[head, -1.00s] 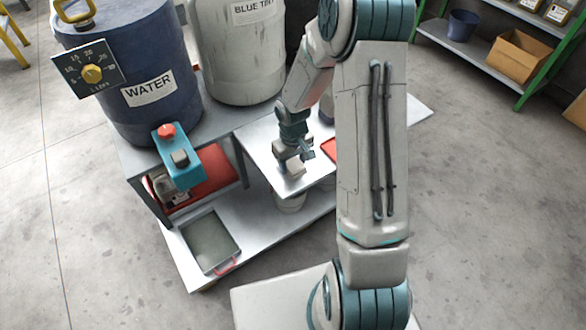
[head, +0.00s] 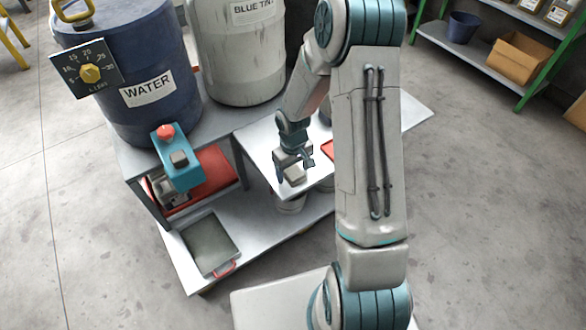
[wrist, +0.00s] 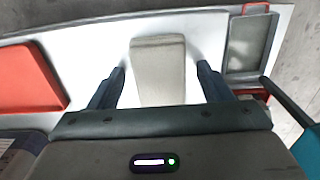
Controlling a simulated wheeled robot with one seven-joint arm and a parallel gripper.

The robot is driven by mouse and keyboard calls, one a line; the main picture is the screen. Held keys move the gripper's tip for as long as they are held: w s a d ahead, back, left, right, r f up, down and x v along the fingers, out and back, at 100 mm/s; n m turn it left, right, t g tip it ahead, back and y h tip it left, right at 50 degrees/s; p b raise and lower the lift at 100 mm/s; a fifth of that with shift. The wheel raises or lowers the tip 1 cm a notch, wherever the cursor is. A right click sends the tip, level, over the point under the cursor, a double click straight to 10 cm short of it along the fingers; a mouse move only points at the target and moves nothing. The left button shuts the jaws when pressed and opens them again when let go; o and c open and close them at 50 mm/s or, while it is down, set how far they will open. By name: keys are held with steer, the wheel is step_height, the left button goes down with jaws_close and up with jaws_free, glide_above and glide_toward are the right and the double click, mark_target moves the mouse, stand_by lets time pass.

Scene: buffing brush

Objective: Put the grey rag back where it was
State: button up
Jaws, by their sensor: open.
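The grey rag (head: 294,174) shows as a pale grey, flat folded block near the front edge of the white tabletop. In the wrist view the rag (wrist: 158,70) lies between my two fingers, with a gap on each side. My gripper (head: 295,167) is open and low over the rag, its fingers pointing down along the rag's two sides. In the wrist view the near end of the rag is hidden by the body of my gripper (wrist: 161,75). I cannot tell how far the fingertips are above the tabletop.
A red tray (head: 327,150) lies on the tabletop (head: 258,150), partly hidden by my arm. A blue water barrel (head: 125,60) and a white blue-tint barrel (head: 235,55) stand behind. A grey pan with a red handle (head: 210,246) is on the lower shelf. A teal dispenser (head: 178,160) juts out at left.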

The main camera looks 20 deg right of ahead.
mark_target(293, 170)
step_height(293, 170, up, 12)
steer(key=p, duration=0.3)
steer(key=s+r+m+t, duration=0.1)
steer(key=s+r+m, duration=0.2)
steer(key=s+r, duration=1.3)
steer(key=s, duration=0.3)
steer(key=shift+r+m+t, duration=0.25)
steer(key=shift+m+t, duration=0.05)
